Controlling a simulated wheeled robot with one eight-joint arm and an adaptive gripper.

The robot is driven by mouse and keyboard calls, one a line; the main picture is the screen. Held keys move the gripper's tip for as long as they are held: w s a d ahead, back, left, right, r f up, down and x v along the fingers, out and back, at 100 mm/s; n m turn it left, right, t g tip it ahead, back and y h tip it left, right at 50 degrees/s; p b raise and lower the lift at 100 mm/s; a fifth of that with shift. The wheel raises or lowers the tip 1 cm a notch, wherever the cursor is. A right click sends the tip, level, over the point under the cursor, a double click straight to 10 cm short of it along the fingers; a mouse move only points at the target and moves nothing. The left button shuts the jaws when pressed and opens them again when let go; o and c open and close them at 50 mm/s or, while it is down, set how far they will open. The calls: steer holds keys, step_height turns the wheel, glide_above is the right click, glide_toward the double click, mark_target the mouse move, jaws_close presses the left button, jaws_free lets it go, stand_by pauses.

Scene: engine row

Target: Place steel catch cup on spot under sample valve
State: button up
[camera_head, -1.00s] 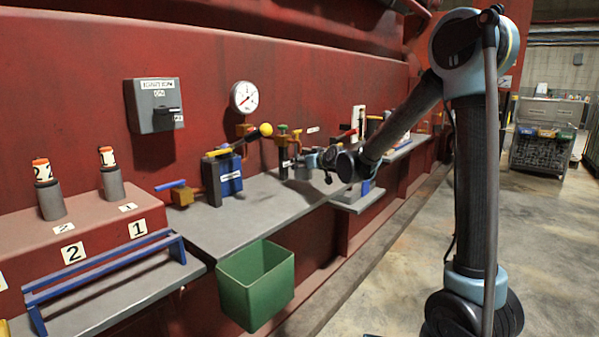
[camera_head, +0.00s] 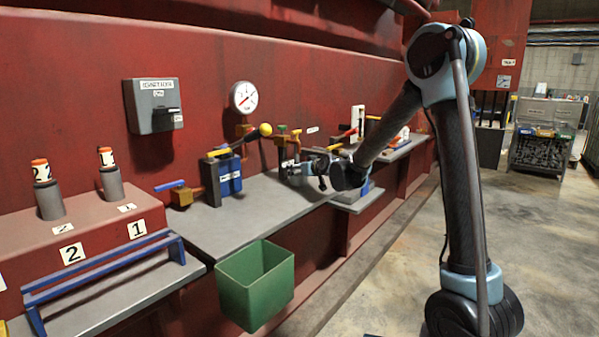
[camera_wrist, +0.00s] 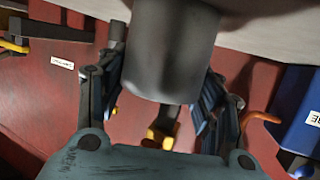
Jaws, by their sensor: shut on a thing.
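The steel catch cup (camera_wrist: 172,48) is a dark grey cylinder, large in the wrist view, between the two fingers of my gripper (camera_wrist: 165,80). My gripper is shut on it. In the head view my gripper (camera_head: 303,171) is low over the grey shelf, below and close to the sample valve (camera_head: 283,138), a brass fitting with a green top. The cup is small and partly hidden there. A brass-yellow part (camera_wrist: 160,137) shows behind the cup in the wrist view. I cannot make out the marked spot or whether the cup touches the shelf.
The grey shelf (camera_head: 240,219) has free room left of my gripper. A blue block with a yellow-knobbed lever (camera_head: 228,175) stands there. A green bin (camera_head: 255,285) hangs at the front edge. A gauge (camera_head: 244,97) and a switch box (camera_head: 153,105) are on the red wall.

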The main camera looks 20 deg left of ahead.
steer(key=o, duration=1.2)
steer(key=shift+v, duration=6)
steer(key=shift+r, duration=0.15)
